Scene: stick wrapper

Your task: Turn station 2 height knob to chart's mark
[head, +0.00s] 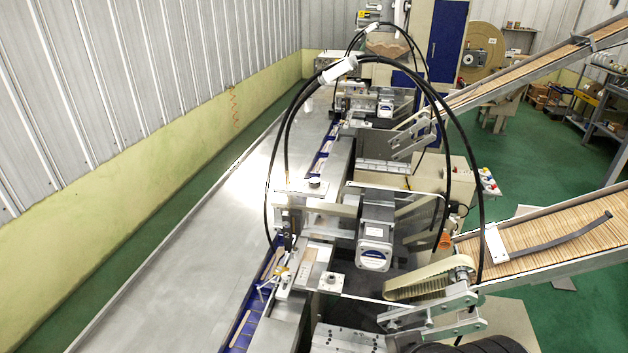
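Two similar machine stations stand one behind the other along the line: a near station (375,245) and a farther station (385,108). On the near station, a small round knob-like part (329,281) sits on a metal plate. A dark round cap (314,183) sits farther back on the same station. I cannot tell which, if either, is the height knob. No chart or mark can be made out. My gripper is not in view.
A long steel table (190,250) runs along the left, beside a blue conveyor (245,328) carrying sticks. Black cables (447,150) arch over the near station. Sloped stick feeders (555,243) come in from the right. Green floor (530,170) is open between the feeders.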

